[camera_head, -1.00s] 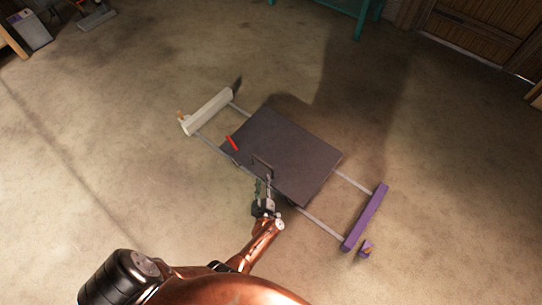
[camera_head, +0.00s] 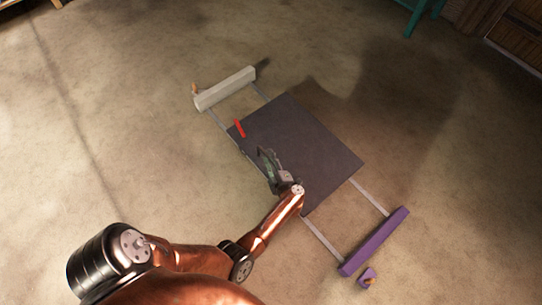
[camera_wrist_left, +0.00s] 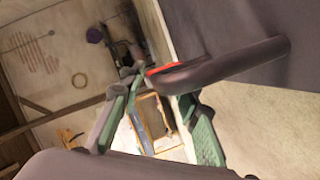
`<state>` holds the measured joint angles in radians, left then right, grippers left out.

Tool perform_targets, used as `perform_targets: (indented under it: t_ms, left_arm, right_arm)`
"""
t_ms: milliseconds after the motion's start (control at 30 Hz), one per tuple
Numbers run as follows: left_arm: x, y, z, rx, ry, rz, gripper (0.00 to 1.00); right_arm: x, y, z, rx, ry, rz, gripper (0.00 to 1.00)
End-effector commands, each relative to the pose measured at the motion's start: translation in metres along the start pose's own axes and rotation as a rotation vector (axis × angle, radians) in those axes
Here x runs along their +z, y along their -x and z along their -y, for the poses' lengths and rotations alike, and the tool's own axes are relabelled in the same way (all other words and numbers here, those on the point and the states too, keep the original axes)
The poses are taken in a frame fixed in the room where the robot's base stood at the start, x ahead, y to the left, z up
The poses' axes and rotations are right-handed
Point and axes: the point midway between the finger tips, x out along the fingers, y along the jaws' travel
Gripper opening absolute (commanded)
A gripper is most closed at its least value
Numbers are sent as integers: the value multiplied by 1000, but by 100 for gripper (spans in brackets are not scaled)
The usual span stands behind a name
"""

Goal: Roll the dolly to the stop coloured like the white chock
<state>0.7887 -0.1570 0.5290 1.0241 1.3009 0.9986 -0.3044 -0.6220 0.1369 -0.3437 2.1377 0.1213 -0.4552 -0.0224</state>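The dolly (camera_head: 300,150) is a dark flat platform on two pale rails. It stands between a white stop (camera_head: 225,88) at upper left and a purple stop (camera_head: 374,242) at lower right, with a gap to each. A red bar (camera_head: 239,128) lies on its left part. A dark handle stands at its near edge; the handle (camera_wrist_left: 225,67) crosses the wrist view. My left gripper (camera_head: 267,160) is at this handle. Its green-padded fingers (camera_wrist_left: 160,115) are spread apart, with the handle's end near them; contact is unclear. My right gripper is out of view.
A small purple block (camera_head: 368,275) with a wooden peg lies beside the purple stop. A wooden peg (camera_head: 195,89) shows at the white stop's left end; its base is hard to make out. Teal legs (camera_head: 414,15) stand at the top right. The surrounding floor is clear.

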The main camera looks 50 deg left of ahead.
Motion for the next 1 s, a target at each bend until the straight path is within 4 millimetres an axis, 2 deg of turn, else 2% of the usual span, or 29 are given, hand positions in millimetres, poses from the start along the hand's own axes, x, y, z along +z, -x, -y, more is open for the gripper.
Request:
perform_targets:
  t_ms: [133,433,867,1000]
  left_arm:
    - [1,-11,0,1,-1,1,30]
    - [3,-11,-2,3,-1,4,30]
    - [2,-11,-1,3,-2,4,1]
    - [2,-11,-1,3,-2,4,0]
  right_arm:
    - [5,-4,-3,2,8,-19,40]
    - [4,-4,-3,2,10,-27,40]
    - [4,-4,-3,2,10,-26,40]
    - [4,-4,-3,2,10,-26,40]
